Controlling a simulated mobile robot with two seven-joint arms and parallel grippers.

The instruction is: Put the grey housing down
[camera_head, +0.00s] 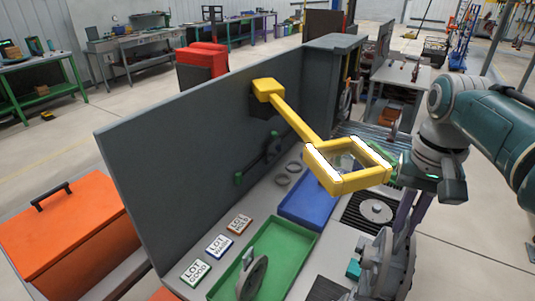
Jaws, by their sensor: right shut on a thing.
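The exact grip is partly hidden. Whether the housing touches the bench top is not clear. The green tray (218,287) at the front holds another grey round part (251,277). The blue tray (294,208) behind it looks mostly empty. My left gripper is not in view.
The yellow arm with its square lit frame (344,184) juts from the grey panel (190,150) over the bench. A dark grate with a grey disc (375,210) lies right of the blue tray. Lot signs (218,245) line the panel side. An orange box (60,235) stands left.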

